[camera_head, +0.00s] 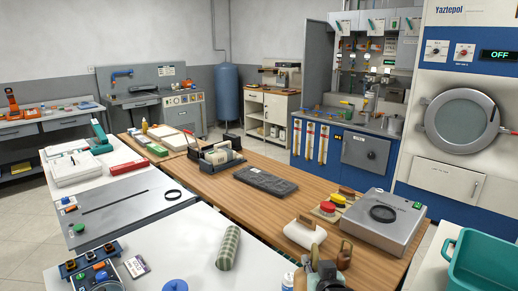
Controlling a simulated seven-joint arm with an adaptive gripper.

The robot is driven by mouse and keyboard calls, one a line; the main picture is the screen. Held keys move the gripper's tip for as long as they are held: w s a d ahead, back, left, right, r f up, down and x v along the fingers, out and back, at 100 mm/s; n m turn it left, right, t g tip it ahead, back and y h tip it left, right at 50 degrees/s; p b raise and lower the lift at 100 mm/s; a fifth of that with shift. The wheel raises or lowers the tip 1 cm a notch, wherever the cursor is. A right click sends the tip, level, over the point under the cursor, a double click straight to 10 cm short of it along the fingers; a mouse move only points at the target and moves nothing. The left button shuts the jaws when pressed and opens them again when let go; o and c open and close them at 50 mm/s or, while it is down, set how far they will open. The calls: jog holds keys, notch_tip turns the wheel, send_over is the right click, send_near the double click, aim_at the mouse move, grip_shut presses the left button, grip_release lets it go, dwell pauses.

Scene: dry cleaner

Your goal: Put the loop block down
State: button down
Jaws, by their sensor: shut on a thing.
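My gripper (325,271) is at the bottom of the view, a dark shape in front of the near edge of the wooden table. It is shut on a brown piece (345,256), which I take to be the loop block. Its full shape is hidden by the gripper, and I cannot tell whether it touches a surface. Just beyond it a white rounded block with a wooden handle (303,234) lies on the wooden table.
The wooden table (225,191) has bare room left of the white block. A grey boxy device (382,222), a red and yellow item (328,207) and a dark flat tray (265,180) lie on it. A green-grey roll (228,248) lies on the white table. A teal bin (487,265) stands right.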

jog(key=shift+s+f+m+h, duration=0.15)
jog(key=shift+f+m+h, duration=0.3)
jog(key=shift+h, duration=0.35)
jog(key=s+d+f+m+g+h, duration=0.5)
jog(key=s+f+m+g+h, duration=0.1)
jog(key=s+f+m+g, duration=0.25)
jog(key=s+d+f+m+g+h, duration=0.6)
jog(key=s+f+m+g+h, duration=0.1)
jog(key=s+f+m, duration=0.25)
jog(key=a+f+t, duration=0.1)
jog(key=f, duration=0.2)
jog(key=a+f+n+t, duration=0.1)
jog(key=f+t, duration=0.1)
jog(key=f, duration=0.1)
jog(key=s+a+f+n+t, duration=0.1)
jog(key=f, duration=0.2)
jog(key=shift+a+f, duration=0.15)
jog(key=shift+a, duration=0.15)
jog(key=c, duration=1.2)
grip_release()
